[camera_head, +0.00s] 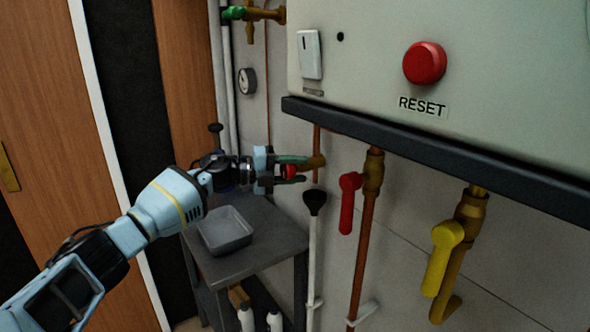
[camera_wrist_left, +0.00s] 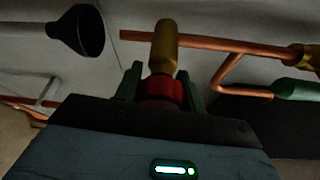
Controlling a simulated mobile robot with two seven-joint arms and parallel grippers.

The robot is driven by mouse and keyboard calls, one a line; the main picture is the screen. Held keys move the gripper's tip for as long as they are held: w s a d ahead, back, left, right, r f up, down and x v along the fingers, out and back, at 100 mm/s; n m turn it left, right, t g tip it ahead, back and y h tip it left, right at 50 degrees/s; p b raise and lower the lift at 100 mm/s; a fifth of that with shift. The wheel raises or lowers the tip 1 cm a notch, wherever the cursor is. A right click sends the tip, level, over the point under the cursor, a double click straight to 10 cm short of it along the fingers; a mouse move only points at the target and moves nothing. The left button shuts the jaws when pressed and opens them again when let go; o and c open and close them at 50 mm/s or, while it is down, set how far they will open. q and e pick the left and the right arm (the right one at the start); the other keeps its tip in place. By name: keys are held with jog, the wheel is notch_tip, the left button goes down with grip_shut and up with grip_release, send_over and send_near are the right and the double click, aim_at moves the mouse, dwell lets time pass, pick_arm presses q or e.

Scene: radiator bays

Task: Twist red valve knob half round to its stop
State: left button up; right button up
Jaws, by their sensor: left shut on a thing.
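The red valve knob (camera_head: 290,172) is between the green fingers of my left gripper (camera_head: 292,169) in the head view, partly hidden by them. My left gripper is shut on it. In the wrist view the red knob (camera_wrist_left: 163,90) sits between the two green fingers, with the brass valve body (camera_wrist_left: 164,48) just beyond it. The brass valve end (camera_head: 317,162) also shows right of the fingers in the head view. Any mark on the knob showing its turn is hidden. My right gripper is not in view.
A black funnel (camera_head: 314,201) on a white pipe stands just below the knob. A red lever (camera_head: 347,205) and a yellow lever (camera_head: 440,262) hang to the right. The boiler's dark lower edge (camera_head: 420,150) overhangs. A grey tray (camera_head: 225,230) rests on a dark table.

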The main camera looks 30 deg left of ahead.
aim_at(282, 171)
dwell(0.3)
pick_arm(q)
jog(key=o, duration=1)
jog(key=shift+c, duration=0.2)
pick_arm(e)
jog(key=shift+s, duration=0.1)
pick_arm(q)
jog(key=b+v, duration=0.1)
jog(key=v, duration=0.5)
jog(key=shift+s+a+f, duration=0.15)
jog(key=shift+f, duration=0.05)
jog(key=shift+s+a+r, duration=0.15)
jog(key=shift+s+a, duration=0.3)
jog(key=shift+s+r, duration=0.1)
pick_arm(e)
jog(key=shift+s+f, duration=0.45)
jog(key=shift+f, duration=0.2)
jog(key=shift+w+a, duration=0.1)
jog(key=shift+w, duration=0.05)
pick_arm(q)
jog(key=shift+a, duration=0.1)
